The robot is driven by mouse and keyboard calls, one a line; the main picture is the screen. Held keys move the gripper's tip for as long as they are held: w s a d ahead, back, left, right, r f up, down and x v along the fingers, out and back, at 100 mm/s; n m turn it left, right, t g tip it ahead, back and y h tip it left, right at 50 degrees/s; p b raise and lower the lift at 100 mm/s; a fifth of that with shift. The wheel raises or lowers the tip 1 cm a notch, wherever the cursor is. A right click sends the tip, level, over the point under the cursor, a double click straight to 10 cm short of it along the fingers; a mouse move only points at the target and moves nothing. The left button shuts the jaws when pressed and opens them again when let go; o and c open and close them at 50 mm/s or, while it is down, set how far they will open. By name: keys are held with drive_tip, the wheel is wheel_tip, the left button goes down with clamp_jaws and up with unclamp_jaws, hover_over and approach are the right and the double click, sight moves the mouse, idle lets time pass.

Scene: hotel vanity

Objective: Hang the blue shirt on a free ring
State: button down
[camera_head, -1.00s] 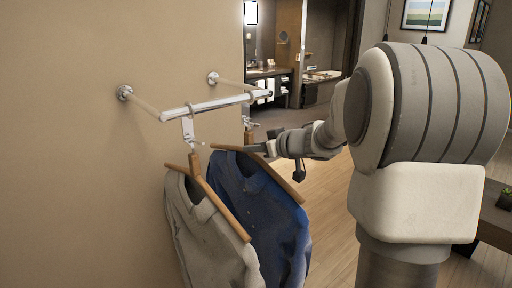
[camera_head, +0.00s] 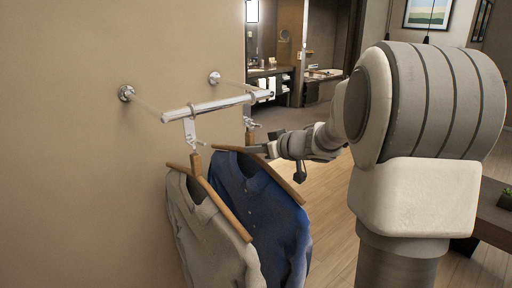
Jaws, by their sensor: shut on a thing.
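The blue shirt (camera_head: 262,215) is on a wooden hanger (camera_head: 285,186) behind and to the right of a grey-beige shirt (camera_head: 207,230). My gripper (camera_head: 262,149) is at the top of the blue shirt's hanger and is shut on it; the fingertips are small and partly hidden. A metal rail (camera_head: 215,106) sticks out from the wall on two mounts. A ring with a clip (camera_head: 190,130) near its front end carries the grey-beige shirt's hanger. Another ring (camera_head: 250,118) hangs farther back, just above the blue shirt's hanger. I cannot tell whether that hanger is hooked on it.
The beige wall (camera_head: 80,180) is close on the left. A dark table (camera_head: 490,220) with a plant stands at the right edge. A vanity counter (camera_head: 268,75) is in the far background. Wooden floor shows between the shirts and my arm.

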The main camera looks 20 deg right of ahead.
drive_tip(key=shift+f, duration=0.4)
idle(0.7)
drive_tip(key=c, duration=0.6)
unclamp_jaws()
drive_tip(key=shift+f, duration=0.1)
drive_tip(key=shift+s, duration=0.1)
